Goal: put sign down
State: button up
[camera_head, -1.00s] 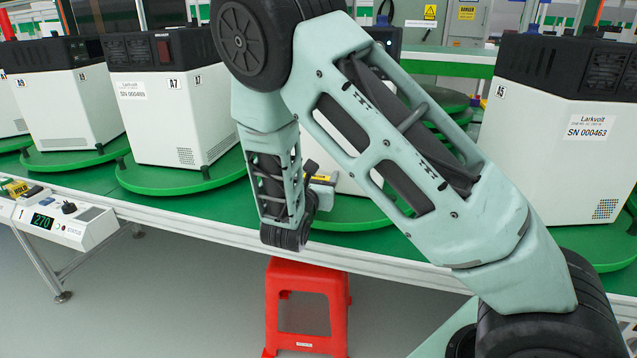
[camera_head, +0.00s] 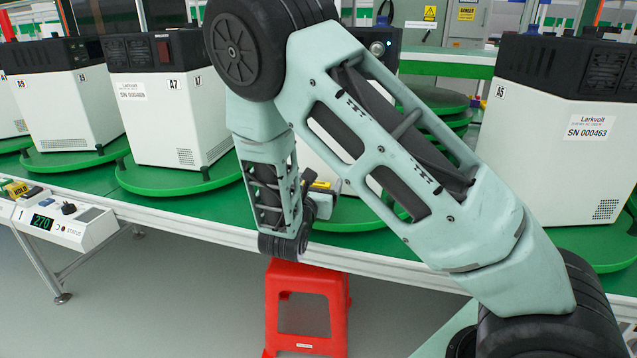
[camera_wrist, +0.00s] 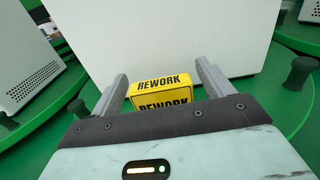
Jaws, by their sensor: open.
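The sign is a yellow block with black REWORK lettering (camera_wrist: 163,90). In the wrist view it stands on a green turntable, in front of a white unit. My gripper (camera_wrist: 162,76) is open, with one grey finger on each side of the sign and a gap visible on both sides. The sign's lower part is hidden by my gripper body.
White units with black tops, A7 (camera_head: 170,115) and A5 (camera_head: 560,125), stand on green turntables either side. Dark knobs (camera_wrist: 300,70) rise near the turntable edge. A control box (camera_head: 60,218) is on the line's front rail. A red stool (camera_head: 307,285) stands below the rail.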

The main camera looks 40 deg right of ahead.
jog(key=v, duration=1.1)
jog(key=s+a+m+g+y, duration=0.3)
jog(key=s+m+g+y, duration=0.2)
jog(key=s+m+g, duration=0.85)
jog(key=s+a+r+m+t+y, duration=0.2)
jog(key=s+a+y, duration=0.7)
jog(key=a, duration=0.5)
jog(key=shift+s+r+m+y, duration=0.4)
jog(key=shift+s+r+m, duration=0.05)
jog(key=shift+s+m, duration=0.75)
jog(key=shift+t, duration=0.25)
